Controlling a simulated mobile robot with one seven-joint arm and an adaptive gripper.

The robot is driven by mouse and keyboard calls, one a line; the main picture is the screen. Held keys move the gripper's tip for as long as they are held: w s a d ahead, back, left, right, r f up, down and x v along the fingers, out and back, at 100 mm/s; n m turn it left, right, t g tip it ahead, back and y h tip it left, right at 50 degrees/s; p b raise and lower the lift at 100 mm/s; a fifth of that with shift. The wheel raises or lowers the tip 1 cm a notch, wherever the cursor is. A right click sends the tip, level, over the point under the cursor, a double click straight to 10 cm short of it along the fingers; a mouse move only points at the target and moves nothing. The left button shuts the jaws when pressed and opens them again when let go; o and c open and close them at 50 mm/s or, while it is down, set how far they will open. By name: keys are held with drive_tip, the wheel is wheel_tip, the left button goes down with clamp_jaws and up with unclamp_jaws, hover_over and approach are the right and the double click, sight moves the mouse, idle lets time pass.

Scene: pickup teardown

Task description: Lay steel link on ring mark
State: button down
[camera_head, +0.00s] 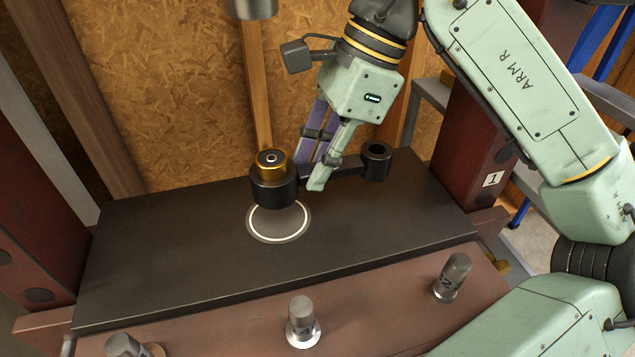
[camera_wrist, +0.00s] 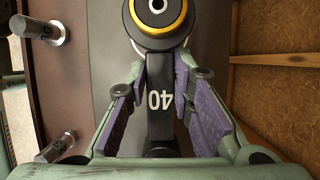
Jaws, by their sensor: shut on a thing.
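The steel link (camera_head: 345,168) is a dark bar with a large round end (camera_head: 272,190) holding a gold bushing and a smaller ringed end at the right. In the wrist view the link (camera_wrist: 160,115) shows a white "40" on its shank. My gripper (camera_head: 318,178) is shut on the shank; in the wrist view its purple-padded fingers (camera_wrist: 161,76) flank the shank. The ring mark (camera_head: 278,238) is a white circle on the dark slab. The large end overlaps and hides its far edge. I cannot tell whether the link touches the slab.
The dark slab (camera_head: 160,255) is mostly clear to the left and front. Several grey cylindrical pegs, including one in the middle (camera_head: 302,315) and one at right (camera_head: 453,275), stand on the reddish front ledge (camera_head: 375,320). A wooden post (camera_head: 255,90) and chipboard wall (camera_head: 150,90) stand behind.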

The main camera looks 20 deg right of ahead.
sight(340, 164)
drive_tip(key=shift+f, duration=2.05)
drive_tip(key=shift+f, duration=0.1)
drive_tip(key=shift+f, duration=0.15)
drive_tip(key=c, duration=1.4)
unclamp_jaws()
drive_tip(key=shift+r, duration=0.4)
drive_tip(key=v, duration=0.7)
drive_tip(key=shift+d, duration=0.15)
drive_tip(key=shift+s, duration=0.1)
